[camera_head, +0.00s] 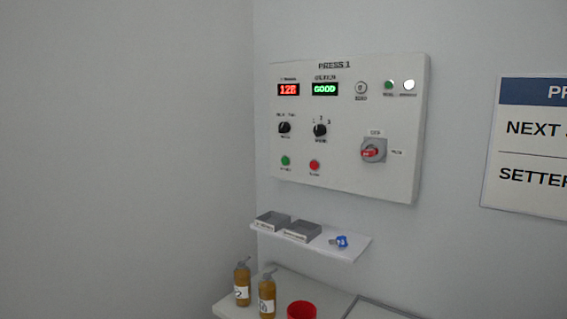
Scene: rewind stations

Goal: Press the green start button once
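The green start button (285,161) sits at the lower left of the white PRESS 1 panel (350,170) on the wall, with a small label under it too small to read. A red button (314,165) is just to its right. Nothing covers the green button. A separate round green light or button (389,85) is at the panel's upper right. My gripper is not in view.
Two black knobs (284,128) and a red-handled switch (373,151) share the panel. Below, a white shelf (345,251) holds grey trays (303,231) and a blue item (342,241). Bottles (242,285) and a red container (301,310) stand lower. The left wall is bare.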

